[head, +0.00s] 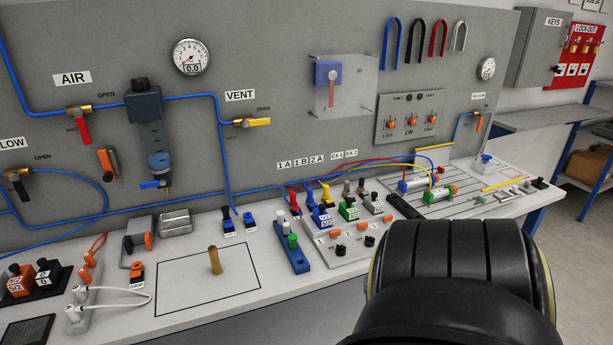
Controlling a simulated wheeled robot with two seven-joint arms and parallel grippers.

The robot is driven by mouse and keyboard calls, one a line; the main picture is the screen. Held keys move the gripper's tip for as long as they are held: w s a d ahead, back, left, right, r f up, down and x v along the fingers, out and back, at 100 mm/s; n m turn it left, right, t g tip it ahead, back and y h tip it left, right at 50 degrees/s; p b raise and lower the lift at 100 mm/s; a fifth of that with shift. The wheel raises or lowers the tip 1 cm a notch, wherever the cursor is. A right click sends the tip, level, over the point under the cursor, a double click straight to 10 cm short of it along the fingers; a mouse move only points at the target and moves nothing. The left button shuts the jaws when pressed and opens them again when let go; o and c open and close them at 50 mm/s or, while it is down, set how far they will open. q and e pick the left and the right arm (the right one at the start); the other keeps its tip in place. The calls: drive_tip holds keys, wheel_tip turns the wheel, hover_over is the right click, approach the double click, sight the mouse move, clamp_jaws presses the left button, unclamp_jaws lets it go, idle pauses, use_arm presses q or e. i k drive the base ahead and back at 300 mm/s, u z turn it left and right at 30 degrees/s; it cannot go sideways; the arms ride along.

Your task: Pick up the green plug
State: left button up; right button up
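A small green plug (293,241) stands upright in a blue holder (295,261) on the white bench, just left of the grey switch panel. A white plug (285,228) stands right behind it in the same holder. A second green piece, a labelled block (349,211), sits further right among similar coloured blocks; a green cylinder (440,192) lies at the bench's right part. Neither of my grippers shows. A black link of my own arm fills the lower right and hides part of the bench's front edge.
A wooden peg (214,260) stands inside a black outlined rectangle on the bench. Thin hoses and wires (375,163) run along the wall board. The outlined rectangle is mostly clear.

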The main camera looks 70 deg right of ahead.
sight(292, 238)
drive_tip(key=z, duration=2.05)
